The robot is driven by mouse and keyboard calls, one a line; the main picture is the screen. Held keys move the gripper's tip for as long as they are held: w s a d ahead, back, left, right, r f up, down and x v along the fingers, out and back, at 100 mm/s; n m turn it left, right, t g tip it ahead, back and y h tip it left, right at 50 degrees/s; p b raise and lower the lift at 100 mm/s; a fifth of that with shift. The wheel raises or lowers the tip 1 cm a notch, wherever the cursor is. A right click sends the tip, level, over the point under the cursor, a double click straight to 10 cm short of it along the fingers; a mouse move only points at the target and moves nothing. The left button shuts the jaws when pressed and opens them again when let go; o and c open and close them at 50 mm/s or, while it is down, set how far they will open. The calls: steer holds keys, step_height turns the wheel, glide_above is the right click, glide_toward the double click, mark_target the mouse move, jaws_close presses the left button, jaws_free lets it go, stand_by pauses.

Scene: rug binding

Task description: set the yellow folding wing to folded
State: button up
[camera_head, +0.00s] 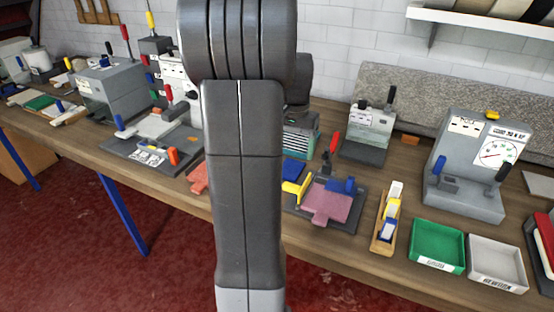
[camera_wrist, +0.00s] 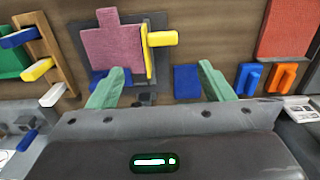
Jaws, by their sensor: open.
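The yellow folding wing (camera_head: 297,188) stands up along the left side of the pink cloth piece (camera_head: 328,206) on a dark fixture plate. In the wrist view the wing (camera_wrist: 149,55) shows nearly edge-on beside the pink cloth (camera_wrist: 113,45), its yellow tab (camera_wrist: 163,38) pointing away from the cloth. The wing does not lie over the cloth. My gripper (camera_wrist: 160,72) is open and empty, its pale green fingers spread either side of the wing's line in the picture, apparently without touching it. In the head view my arm hides the gripper.
A blue wing (camera_head: 343,185) is at the fixture's back edge, with a blue pad (camera_head: 293,170) to the left. A red-handled lever (camera_head: 334,143) rises behind. A wooden rack (camera_head: 383,235) with blocks and a green tray (camera_head: 437,245) stand to the right.

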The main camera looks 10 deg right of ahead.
mark_target(293, 185)
steer(key=f, duration=0.4)
steer(key=f+p, duration=0.1)
steer(key=f, duration=0.8)
steer(key=shift+w+f, duration=0.25)
steer(key=shift+w, duration=0.05)
steer(key=shift+d, duration=0.1)
steer(key=c, duration=1.2)
steer(key=shift+c, duration=0.2)
